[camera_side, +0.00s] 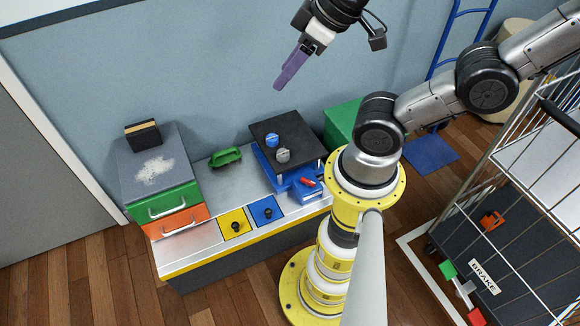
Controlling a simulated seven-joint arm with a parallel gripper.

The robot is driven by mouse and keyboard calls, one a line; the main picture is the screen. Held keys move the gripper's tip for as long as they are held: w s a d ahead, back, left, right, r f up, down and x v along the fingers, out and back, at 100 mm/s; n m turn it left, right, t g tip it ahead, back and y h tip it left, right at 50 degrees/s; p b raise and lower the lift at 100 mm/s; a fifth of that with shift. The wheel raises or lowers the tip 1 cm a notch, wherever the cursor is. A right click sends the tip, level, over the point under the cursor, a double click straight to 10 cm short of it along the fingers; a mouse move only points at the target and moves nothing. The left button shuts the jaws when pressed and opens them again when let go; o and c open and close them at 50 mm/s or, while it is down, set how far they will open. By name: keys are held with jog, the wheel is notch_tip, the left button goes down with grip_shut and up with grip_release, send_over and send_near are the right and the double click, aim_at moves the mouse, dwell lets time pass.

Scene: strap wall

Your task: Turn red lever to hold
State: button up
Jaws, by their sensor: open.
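A small red lever (307,182) sits on top of a blue block (308,193) at the front right of the bench, beside my yellow base. It lies at a slant; any hold marking is too small to see. Behind it, a blue press-like unit (268,172) carries a dark plate (300,143) with a blue knob (272,140) and a grey knob (283,155) on top. My gripper (281,83) has purple fingers and is high in the air near the wall, well above and behind the lever. It is open and empty, its fingers overlapping in this view.
The bench (190,247) also bears green and orange drawers (165,205), a green handle (226,157), and yellow (233,223) and blue (265,211) panels with black knobs. A green box (343,121) stands behind. A wire cart with a BRAKE label (485,278) stands at right.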

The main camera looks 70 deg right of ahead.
jog(key=w+r+n+t, duration=0.2)
jog(key=w+r, duration=0.3)
jog(key=w, duration=0.4)
jog(key=w+d+f+h, duration=0.1)
jog(key=w+d+f, duration=0.1)
jog(key=w+d, duration=0.3)
jog(key=w+d+f+h, duration=0.1)
jog(key=w+d+f, duration=0.15)
jog(key=w, duration=0.45)
jog(key=w+d+f+g+h, duration=0.1)
jog(key=w+d+f, duration=0.2)
jog(key=d+f, duration=0.55)
jog(key=w+d+f+g, duration=0.1)
jog(key=w+d+f, duration=0.3)
jog(key=d+f, duration=0.4)
jog(key=s+d+f+g, duration=0.1)
jog(key=d+f, duration=0.1)
jog(key=f, duration=0.4)
jog(key=s+d+f+g, duration=0.1)
jog(key=s+d+f, duration=0.1)
jog(key=f, duration=0.3)
jog(key=m+g+y, duration=0.3)
jog(key=m+g, duration=0.1)
jog(key=m, duration=0.1)
send_over(308, 180)
notch_tip(308, 180, down, 29)
notch_tip(308, 180, down, 14)
jog(key=shift+a+r, duration=0.1)
jog(key=shift+r, duration=0.05)
